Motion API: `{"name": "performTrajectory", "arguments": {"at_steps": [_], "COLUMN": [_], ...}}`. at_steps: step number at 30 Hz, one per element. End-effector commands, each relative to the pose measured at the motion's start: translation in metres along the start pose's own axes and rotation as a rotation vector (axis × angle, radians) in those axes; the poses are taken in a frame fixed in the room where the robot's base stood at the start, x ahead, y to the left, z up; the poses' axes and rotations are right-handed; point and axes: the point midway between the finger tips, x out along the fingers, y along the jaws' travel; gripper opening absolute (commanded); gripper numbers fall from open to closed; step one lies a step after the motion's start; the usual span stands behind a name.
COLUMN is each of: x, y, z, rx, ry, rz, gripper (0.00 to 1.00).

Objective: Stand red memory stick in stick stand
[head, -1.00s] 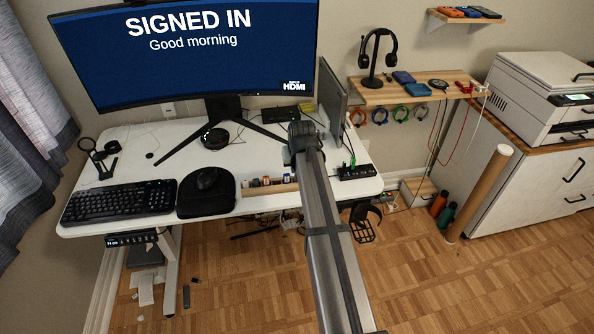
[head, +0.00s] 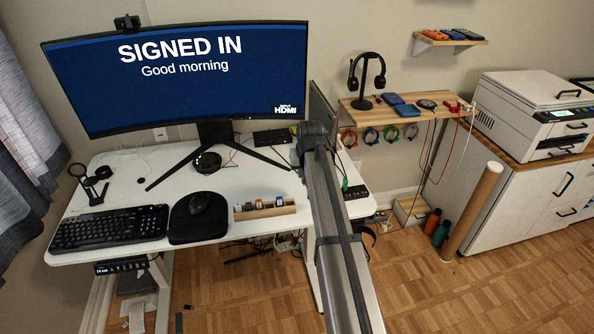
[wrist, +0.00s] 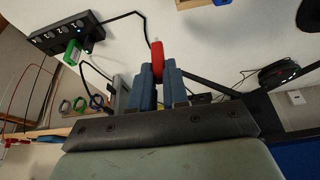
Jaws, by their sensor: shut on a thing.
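The red memory stick (wrist: 157,58) is held upright in the wrist view between the two blue fingers of my gripper (wrist: 158,75). My gripper is shut on its lower part, and its upper end with a small pale tip sticks out. In the head view my arm's end hides the fingers and the red stick. The wooden stick stand (head: 241,214) lies along the desk's front edge, left of my arm, with several coloured sticks in it. A bit of the wooden stand (wrist: 186,5) shows at the top edge of the wrist view, apart from the red stick.
A black mouse mat (head: 190,232) and keyboard (head: 100,230) are left of the stand. The monitor (head: 190,80) stands behind. A black hub with a green stick (wrist: 72,52) shows in the wrist view. The desk behind the stand is mostly clear.

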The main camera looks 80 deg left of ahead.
Motion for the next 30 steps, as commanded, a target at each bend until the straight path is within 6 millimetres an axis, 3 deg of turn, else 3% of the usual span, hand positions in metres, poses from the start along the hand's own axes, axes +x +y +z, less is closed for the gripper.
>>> {"name": "performTrajectory", "arguments": {"at_steps": [11,30], "x": [0.012,0.0], "y": [-0.013,-0.046], "z": [-0.001,0.012], "rx": [-0.304,-1.172], "ry": [-0.002,-0.004], "rz": [-0.125,-0.477], "gripper": [0.0,0.0]}}
